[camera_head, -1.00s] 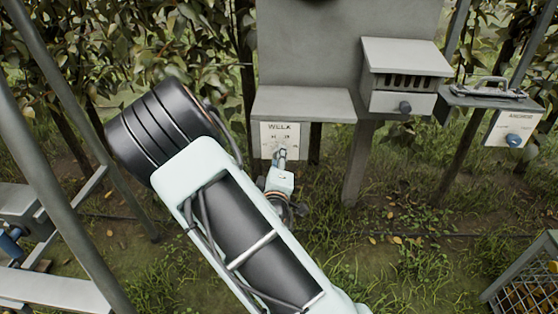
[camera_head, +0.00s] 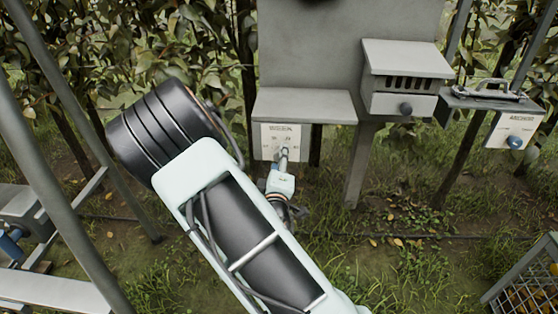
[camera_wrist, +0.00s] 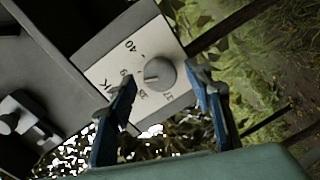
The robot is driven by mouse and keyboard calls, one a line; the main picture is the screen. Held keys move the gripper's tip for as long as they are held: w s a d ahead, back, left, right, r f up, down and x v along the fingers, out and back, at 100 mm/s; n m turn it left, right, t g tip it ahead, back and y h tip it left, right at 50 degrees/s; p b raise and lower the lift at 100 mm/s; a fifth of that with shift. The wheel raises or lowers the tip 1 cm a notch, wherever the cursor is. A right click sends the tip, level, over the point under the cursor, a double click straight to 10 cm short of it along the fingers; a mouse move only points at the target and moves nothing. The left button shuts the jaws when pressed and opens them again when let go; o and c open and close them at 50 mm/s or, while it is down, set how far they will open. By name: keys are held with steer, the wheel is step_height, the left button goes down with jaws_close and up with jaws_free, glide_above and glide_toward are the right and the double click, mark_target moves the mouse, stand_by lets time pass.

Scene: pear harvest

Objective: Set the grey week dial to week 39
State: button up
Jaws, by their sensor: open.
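The grey week dial (camera_wrist: 160,74) is a round knob on a white plate (camera_wrist: 128,52) with printed numbers. In the wrist view the plate appears tilted, and a "40" is readable near its upper edge; the other marks are too small or partly covered. I cannot tell where the dial points. In the head view the plate (camera_head: 270,142) hangs under a grey shelf, and my gripper hides the dial there. My gripper (camera_wrist: 168,92) is open, with its two blue fingers on either side of the dial in the picture. I cannot tell whether they touch it.
A grey shelf (camera_head: 304,106) juts out above the plate. To the right are a louvred grey box (camera_head: 404,80) with a dark knob and another white plate (camera_head: 514,130) with a blue knob. A wire crate (camera_head: 526,282) stands at the lower right.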

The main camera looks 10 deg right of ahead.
steer(key=v, duration=0.7)
steer(key=shift+s, duration=0.15)
steer(key=shift+a, duration=0.1)
